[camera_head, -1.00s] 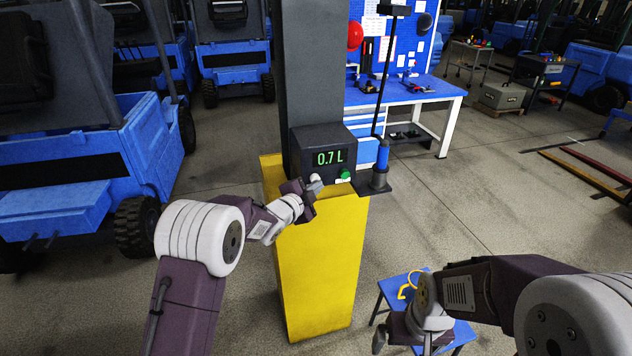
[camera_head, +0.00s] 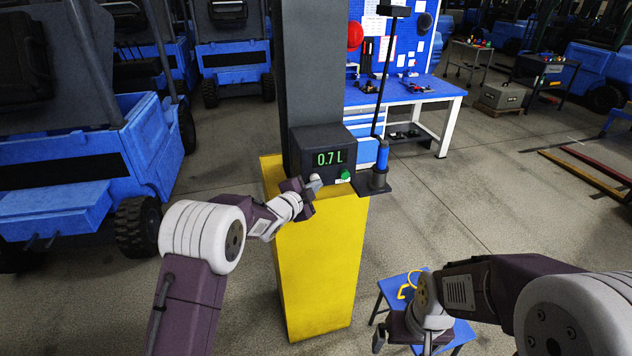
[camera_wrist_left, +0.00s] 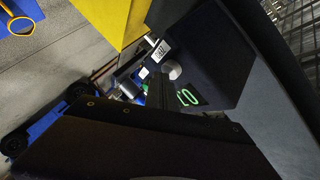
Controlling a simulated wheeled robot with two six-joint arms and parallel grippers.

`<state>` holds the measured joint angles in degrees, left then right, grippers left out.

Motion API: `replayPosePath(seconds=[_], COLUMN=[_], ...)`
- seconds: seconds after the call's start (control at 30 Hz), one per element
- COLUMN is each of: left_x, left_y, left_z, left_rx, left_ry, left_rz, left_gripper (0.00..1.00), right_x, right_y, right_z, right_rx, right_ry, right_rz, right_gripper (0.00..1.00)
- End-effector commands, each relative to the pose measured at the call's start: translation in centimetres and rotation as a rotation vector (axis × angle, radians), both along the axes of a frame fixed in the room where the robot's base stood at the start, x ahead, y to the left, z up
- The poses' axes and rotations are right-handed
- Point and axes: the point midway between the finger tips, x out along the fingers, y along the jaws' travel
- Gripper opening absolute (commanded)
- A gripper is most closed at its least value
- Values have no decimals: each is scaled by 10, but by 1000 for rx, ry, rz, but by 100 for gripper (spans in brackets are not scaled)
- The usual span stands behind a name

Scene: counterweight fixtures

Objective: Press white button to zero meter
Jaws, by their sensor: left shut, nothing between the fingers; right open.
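The meter (camera_head: 308,142) is a dark box with a green display reading 0.7 L, on a yellow pedestal (camera_head: 322,262). The white button (camera_head: 316,178) is at the lower front of the meter; in the left wrist view it shows as a pale round cap (camera_wrist_left: 172,69) beside a small white label (camera_wrist_left: 160,51). My left gripper (camera_head: 307,191) is shut and empty, its tip close to the white button. In the left wrist view its fingers (camera_wrist_left: 159,90) end just by the cap; I cannot tell whether they touch it. My right gripper (camera_head: 404,343) is open, low over a blue stool.
A green button (camera_head: 346,174) sits right of the white one. A blue cylinder (camera_head: 382,156) with a tall dark rod stands on a side bracket. The blue stool (camera_head: 464,333) bears a yellow ring-like handle (camera_head: 405,292). A blue workbench (camera_head: 420,95) is behind; open floor lies right.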

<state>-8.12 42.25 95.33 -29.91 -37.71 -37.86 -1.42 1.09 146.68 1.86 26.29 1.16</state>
Motion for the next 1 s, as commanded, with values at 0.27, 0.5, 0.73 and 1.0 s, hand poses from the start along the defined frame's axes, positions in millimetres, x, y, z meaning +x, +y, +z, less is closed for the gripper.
replayPosePath(seconds=[0.27,0.5,0.73,1.0], left_x=[3,6,6,-5], left_y=[1,3,3,-1], left_z=[0,0,0,-2], left_rx=[0,0,0,-1], left_ry=[1,1,1,-1], left_rz=[1,2,2,2], left_gripper=[0,0,0,0], right_x=[0,0,0,0], right_y=[0,0,0,0], right_z=[2,3,2,-10], right_rx=[0,0,0,0], right_ry=[0,0,0,0], right_rz=[0,0,0,0], right_gripper=[100,100,100,100])
